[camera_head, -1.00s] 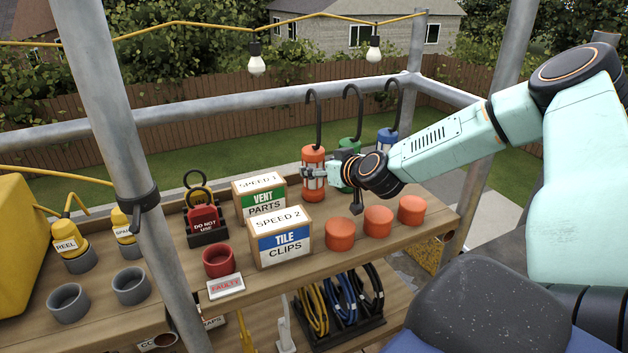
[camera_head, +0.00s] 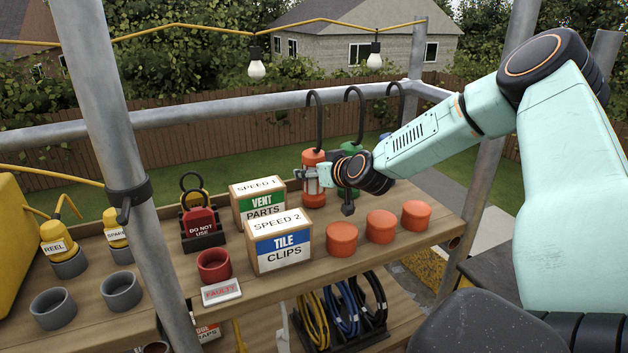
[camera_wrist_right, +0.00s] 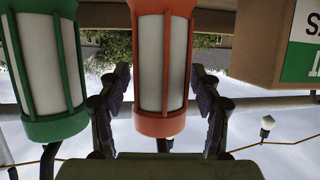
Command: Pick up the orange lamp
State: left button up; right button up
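The orange lamp (camera_head: 313,196) has a white glass body, orange bars and a tall black hook, and it is upright at the back of the wooden shelf. My right gripper (camera_head: 311,178) is at the lamp's mid-height. In the right wrist view the orange lamp (camera_wrist_right: 162,65) fills the space between the two fingers of the right gripper (camera_wrist_right: 162,92). The fingers are spread on either side, with narrow gaps seeming to show. My left gripper is not in view.
A green lamp (camera_wrist_right: 45,70) stands close beside the orange one; a blue lamp (camera_head: 384,137) is mostly behind my arm. Vent parts (camera_head: 262,203) and tile clips (camera_head: 279,247) boxes stand left of the lamp.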

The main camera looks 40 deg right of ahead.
aim_at(314, 149)
grip_shut()
dwell(0.4)
jog(key=shift+w, duration=0.1)
notch_tip(314, 149, up, 10)
jog(key=p, duration=0.7)
